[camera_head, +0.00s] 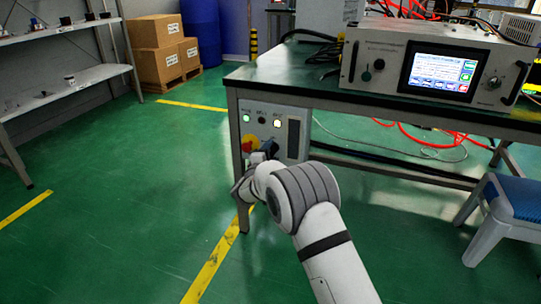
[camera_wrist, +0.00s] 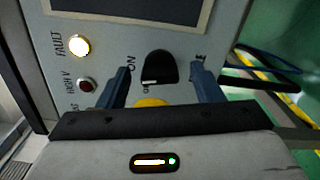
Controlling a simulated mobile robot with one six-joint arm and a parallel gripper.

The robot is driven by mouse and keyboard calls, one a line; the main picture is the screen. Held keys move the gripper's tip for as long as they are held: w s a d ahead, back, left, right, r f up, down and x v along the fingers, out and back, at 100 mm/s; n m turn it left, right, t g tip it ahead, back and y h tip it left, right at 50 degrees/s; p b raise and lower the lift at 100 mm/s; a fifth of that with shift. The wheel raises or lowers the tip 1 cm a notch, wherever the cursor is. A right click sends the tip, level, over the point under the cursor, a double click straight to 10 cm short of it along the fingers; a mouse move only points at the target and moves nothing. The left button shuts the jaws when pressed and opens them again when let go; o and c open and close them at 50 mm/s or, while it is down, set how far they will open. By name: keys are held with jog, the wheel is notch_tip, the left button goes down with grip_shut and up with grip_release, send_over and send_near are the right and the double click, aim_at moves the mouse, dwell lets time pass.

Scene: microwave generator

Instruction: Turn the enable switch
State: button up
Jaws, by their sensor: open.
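A black rotary knob (camera_wrist: 158,68) is on a light grey control panel (camera_wrist: 215,30), with "ON" printed beside it. My gripper (camera_wrist: 160,73) is open, one blue-grey finger on each side of the knob. Gaps show between the fingers and the knob; I cannot tell how deep the fingers reach. In the head view the panel (camera_head: 293,157) hangs under the table's left end, and my gripper (camera_head: 262,157) is close to its lower part, partly hidden by my arm. A yellow part (camera_wrist: 151,102) shows below the knob, mostly covered by my gripper.
A lit fault lamp (camera_wrist: 79,46) and a dark red high-voltage lamp (camera_wrist: 87,84) are on the panel. A red and yellow button (camera_head: 250,144) is close to my gripper. The table leg (camera_head: 235,150) stands left of the panel. A blue-seated chair (camera_head: 510,200) is at right.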

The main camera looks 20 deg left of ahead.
jog(key=s+p, duration=0.2)
jog(key=s, duration=0.5)
jog(key=shift+s+p, duration=0.3)
jog(key=shift+s, duration=0.1)
jog(key=s+d+r+m+g+h+p, duration=0.2)
jog(key=d+r+m+g+h+p, duration=0.3)
jog(key=d+r, duration=0.6)
jog(key=s+d+r+m+g+h+p, duration=0.1)
jog(key=s+d+r+m+g+p, duration=0.15)
jog(key=d+r+p, duration=0.8)
jog(key=s+d+r+m+g+h+p, duration=0.35)
jog(key=d+r, duration=0.35)
jog(key=d, duration=0.8)
jog(key=s+d+r+m+g+y+p, duration=0.45)
jog(key=s+d+r+p, duration=0.55)
jog(key=s, duration=0.4)
jog(key=s+a+r+m+y+p, duration=0.2)
jog(key=s+r+m+y+p, duration=0.3)
jog(key=s, duration=0.8)
jog(key=w+p+v, duration=0.1)
jog(key=p+v, duration=0.2)
jog(key=v, duration=0.1)
jog(key=shift+r+p, duration=0.25)
jog(key=shift+p, duration=0.15)
